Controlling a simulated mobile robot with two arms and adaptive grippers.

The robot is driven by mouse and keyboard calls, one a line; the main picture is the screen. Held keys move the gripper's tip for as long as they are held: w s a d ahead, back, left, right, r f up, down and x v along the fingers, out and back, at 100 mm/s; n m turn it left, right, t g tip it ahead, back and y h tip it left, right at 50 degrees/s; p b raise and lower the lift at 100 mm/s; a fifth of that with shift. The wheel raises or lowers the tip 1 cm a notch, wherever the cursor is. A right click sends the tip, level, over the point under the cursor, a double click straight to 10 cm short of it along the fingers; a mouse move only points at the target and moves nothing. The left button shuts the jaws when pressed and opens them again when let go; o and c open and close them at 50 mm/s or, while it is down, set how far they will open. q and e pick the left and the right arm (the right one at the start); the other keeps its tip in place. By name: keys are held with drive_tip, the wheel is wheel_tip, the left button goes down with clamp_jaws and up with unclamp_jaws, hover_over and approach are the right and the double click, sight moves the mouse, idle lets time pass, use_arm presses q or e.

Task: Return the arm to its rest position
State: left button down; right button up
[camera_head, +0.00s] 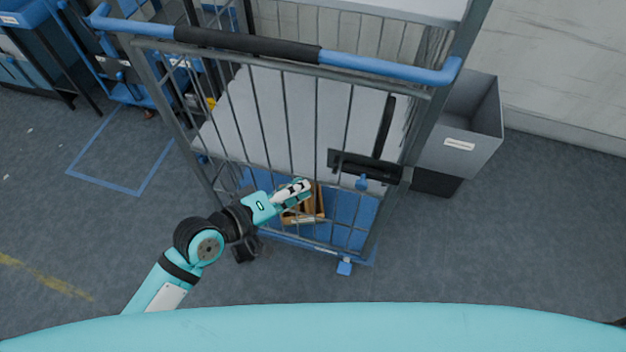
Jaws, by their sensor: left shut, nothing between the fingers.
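My left arm comes in from the lower left, with a teal forearm and black joints. My left gripper (294,192) is at the arm's end, pointing right and slightly up. Its fingers are together with nothing visible between them. In this view it overlaps the lower front bars of the cart (285,130); whether it touches the bars cannot be told. My right arm and right gripper are not in view.
The cart has a blue and black handle and a pale shelf. A cardboard box (318,214) shows low behind the bars. A grey bin (470,135) stands right by the wall. Blue racks stand upper left.

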use_arm(q)
drive_tip(key=shift+s+a+r, duration=0.2)
drive_tip(key=shift+s+a, duration=0.05)
drive_tip(key=shift+a, duration=0.05)
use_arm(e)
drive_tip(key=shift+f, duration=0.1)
use_arm(q)
drive_tip(key=s+a+f+g+y, duration=0.1)
drive_tip(key=a+f+y, duration=0.4)
drive_tip(key=f, duration=0.9)
drive_tip(key=a+f+y, duration=0.2)
drive_tip(key=a+f, duration=0.6)
drive_tip(key=f, duration=0.6)
drive_tip(key=s+a+f+m+g+y, duration=0.2)
drive_tip(key=s+a+f, duration=0.1)
drive_tip(key=s+f, duration=0.6)
drive_tip(key=s+a+f+m+g+y, duration=0.15)
drive_tip(key=s+a+f, duration=0.25)
drive_tip(key=s+f, duration=0.4)
drive_tip(key=s+f+m+g, duration=0.3)
drive_tip(key=s+f, duration=0.2)
drive_tip(key=s, duration=0.9)
drive_tip(key=shift+s+a+y, duration=0.25)
drive_tip(key=shift+a+y, duration=0.1)
drive_tip(key=shift+a, duration=0.05)
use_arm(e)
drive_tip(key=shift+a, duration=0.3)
use_arm(q)
drive_tip(key=shift+g, duration=0.25)
